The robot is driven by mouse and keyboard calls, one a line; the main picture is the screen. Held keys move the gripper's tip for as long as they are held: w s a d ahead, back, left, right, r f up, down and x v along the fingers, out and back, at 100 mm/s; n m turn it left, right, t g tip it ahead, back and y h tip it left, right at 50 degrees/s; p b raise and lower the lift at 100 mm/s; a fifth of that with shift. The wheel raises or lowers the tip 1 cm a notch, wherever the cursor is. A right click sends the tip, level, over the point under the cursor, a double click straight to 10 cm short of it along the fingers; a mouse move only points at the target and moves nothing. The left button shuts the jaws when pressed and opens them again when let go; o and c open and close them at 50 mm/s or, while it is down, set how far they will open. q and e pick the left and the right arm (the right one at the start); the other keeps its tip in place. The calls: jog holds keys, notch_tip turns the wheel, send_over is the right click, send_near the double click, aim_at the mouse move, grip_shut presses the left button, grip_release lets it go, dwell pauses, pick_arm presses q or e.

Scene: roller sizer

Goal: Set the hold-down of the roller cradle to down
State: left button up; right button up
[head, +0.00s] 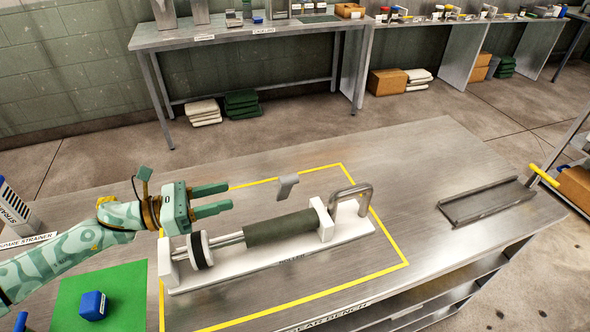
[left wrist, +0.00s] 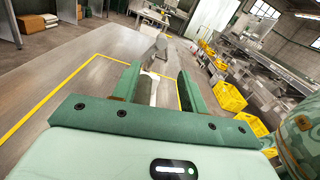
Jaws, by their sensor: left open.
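The roller cradle (head: 280,254) is a white base on the steel bench with white end blocks and a dark green roller (head: 280,229) on a steel shaft. A steel U-shaped bar (head: 352,193) rises at the right end. My left gripper (head: 229,197) is open and empty, above the cradle's left part, left of and apart from the grey piece. In the left wrist view, its fingers (left wrist: 157,84) point toward that piece. My right gripper is not visible.
A yellow outline (head: 400,240) surrounds the cradle. A green mat (head: 125,290) with a blue block (head: 93,306) lies at the left front. A grey tray (head: 485,200) lies at the right. The bench (head: 415,150) behind the cradle is clear.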

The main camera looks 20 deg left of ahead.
aim_at(287, 176)
pick_arm(q)
jog(key=p+x, duration=0.1)
jog(key=x, duration=1.4)
jog(key=shift+r, duration=0.2)
jog(key=shift+w+d+f, duration=0.1)
jog(key=shift+w+d, duration=0.25)
jog(key=shift+d, duration=0.2)
grip_shut()
